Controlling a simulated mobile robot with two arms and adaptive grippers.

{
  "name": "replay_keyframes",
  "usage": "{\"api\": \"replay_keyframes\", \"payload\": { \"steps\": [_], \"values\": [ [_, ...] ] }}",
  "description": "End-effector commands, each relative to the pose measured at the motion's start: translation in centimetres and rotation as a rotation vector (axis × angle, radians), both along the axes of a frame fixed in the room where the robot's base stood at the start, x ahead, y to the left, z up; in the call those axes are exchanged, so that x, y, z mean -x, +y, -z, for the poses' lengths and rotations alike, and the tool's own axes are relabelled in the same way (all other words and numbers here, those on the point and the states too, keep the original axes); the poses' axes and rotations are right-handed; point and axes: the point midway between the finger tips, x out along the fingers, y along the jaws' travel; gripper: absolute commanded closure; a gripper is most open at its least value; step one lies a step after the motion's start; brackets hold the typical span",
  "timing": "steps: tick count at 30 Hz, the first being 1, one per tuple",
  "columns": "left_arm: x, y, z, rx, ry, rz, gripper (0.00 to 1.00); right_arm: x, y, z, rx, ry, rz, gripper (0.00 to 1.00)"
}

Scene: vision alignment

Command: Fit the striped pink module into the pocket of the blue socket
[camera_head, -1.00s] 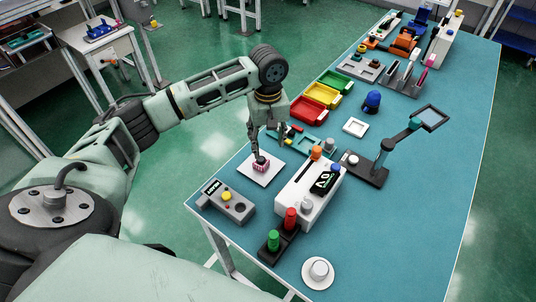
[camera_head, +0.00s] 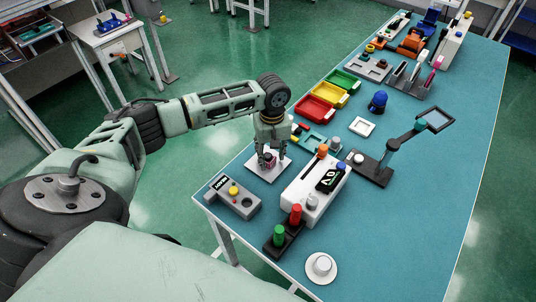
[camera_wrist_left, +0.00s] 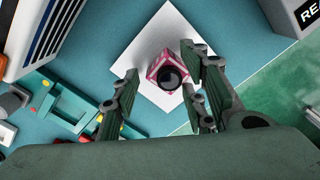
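The striped pink module (camera_wrist_left: 157,68), a small pink and white block with a round black top, sits on a white square plate (camera_wrist_left: 185,30) in the left wrist view. In the head view the module (camera_head: 268,161) is partly hidden by my left gripper (camera_head: 271,157), which points down over it. In the left wrist view the left gripper's fingers (camera_wrist_left: 160,68) are spread, one on each side of the module; I cannot tell whether the right-hand finger touches it. A teal-blue frame with a square opening (camera_wrist_left: 92,120), likely the socket, lies left of the plate. My right gripper is not in view.
A white box with an orange knob (camera_head: 303,204) stands close to the right of the plate. A grey control box (camera_head: 242,206) is in front. Red, yellow and green bins (camera_head: 316,108) lie behind. The table's right front (camera_head: 390,235) is clear.

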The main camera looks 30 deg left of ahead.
Motion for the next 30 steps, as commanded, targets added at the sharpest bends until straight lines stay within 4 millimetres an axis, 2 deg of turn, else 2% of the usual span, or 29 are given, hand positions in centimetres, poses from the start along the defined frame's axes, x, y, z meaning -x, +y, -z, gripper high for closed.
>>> {"api": "replay_keyframes", "payload": {
  "steps": [1,11,23,30],
  "values": [
    [0.0,0.0,0.0,0.0,0.0,0.0,0.67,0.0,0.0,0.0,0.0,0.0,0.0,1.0],
    [0.0,0.0,0.0,0.0,0.0,0.0,0.96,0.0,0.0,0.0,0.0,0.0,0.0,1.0],
    [0.0,0.0,-0.8,0.0,-0.001,0.001,0.96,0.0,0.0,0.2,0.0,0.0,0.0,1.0],
    [0.1,-0.4,-4.4,0.001,-0.003,0.004,0.96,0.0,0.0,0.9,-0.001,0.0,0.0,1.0]
  ]
}}
